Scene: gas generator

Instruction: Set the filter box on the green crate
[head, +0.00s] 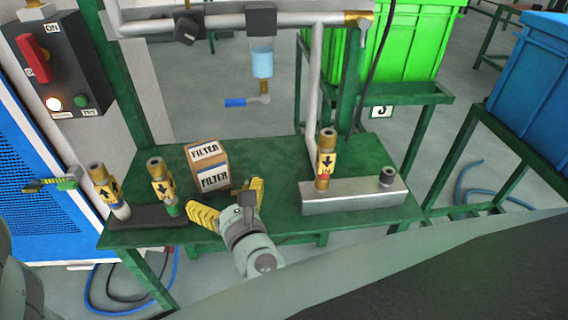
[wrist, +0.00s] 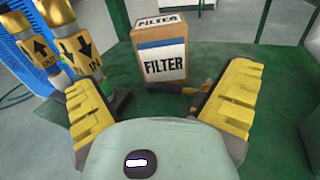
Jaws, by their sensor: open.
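The filter box (head: 208,166) is a brown carton with white FILTER labels, standing upright on the green table (head: 270,158). It also shows in the wrist view (wrist: 160,55), ahead of and between my fingers. My gripper (head: 228,200) is open and empty, with its yellow fingers low over the table on the near side of the box. In the wrist view my gripper (wrist: 165,100) has its fingers spread on both sides of the box's front face, apart from it. The green crate (head: 398,42) stands on a green stand at the back right.
Brass fittings with arrow tags (head: 161,180) stand left of the box, on a dark base. A metal block (head: 350,198) with another tagged fitting (head: 326,158) is to the right. A grey pipe (head: 316,90) rises between the box and the crate. A blue crate (head: 532,70) is far right.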

